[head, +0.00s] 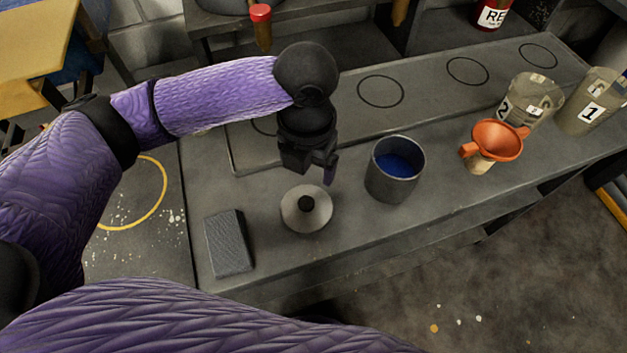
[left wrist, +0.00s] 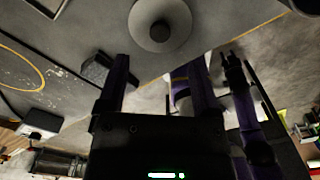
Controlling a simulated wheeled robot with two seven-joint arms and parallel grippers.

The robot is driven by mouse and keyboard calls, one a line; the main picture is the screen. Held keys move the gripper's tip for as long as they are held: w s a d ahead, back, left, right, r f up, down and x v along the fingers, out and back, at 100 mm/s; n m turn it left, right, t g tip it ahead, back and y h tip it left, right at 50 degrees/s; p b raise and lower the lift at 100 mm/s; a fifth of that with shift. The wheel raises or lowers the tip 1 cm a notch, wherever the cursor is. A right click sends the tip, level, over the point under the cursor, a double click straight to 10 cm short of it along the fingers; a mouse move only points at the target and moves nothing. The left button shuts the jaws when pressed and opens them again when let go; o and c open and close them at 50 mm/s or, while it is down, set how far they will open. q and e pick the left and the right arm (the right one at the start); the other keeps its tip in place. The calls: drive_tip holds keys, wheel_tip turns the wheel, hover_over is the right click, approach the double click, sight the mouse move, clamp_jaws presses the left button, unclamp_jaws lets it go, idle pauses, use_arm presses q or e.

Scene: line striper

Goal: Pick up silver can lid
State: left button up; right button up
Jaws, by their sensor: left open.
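The silver can lid (head: 292,217) is a round disc with a dark knob in its centre, lying on the grey bench (head: 355,245). In the left wrist view the lid (left wrist: 145,15) shows at the top, beyond the fingers. My left gripper (head: 323,175) is open and empty, pointing down above the lid and a little behind it, apart from it. In the left wrist view its two fingers (left wrist: 160,90) stand apart with nothing between them. My right gripper is not visible in the head view.
A grey can (head: 378,183) with blue contents stands right of the lid. A dark grey block (head: 229,243) lies to its left. The bench's front edge is close to the lid.

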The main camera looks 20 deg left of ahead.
sight(306, 202)
use_arm(q)
drive_tip(key=f, duration=0.2)
drive_tip(key=s+f+b, duration=0.1)
drive_tip(key=shift+s+f, duration=0.2)
drive_tip(key=shift+f, duration=0.15)
wheel_tip(306, 202, down, 5)
drive_tip(key=shift+s+f+b, duration=0.1)
drive_tip(key=shift+b, duration=0.75)
drive_tip(key=shift+c, duration=0.2)
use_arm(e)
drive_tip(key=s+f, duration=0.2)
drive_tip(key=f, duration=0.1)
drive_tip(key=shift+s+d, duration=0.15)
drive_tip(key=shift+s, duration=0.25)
use_arm(q)
clamp_jaws()
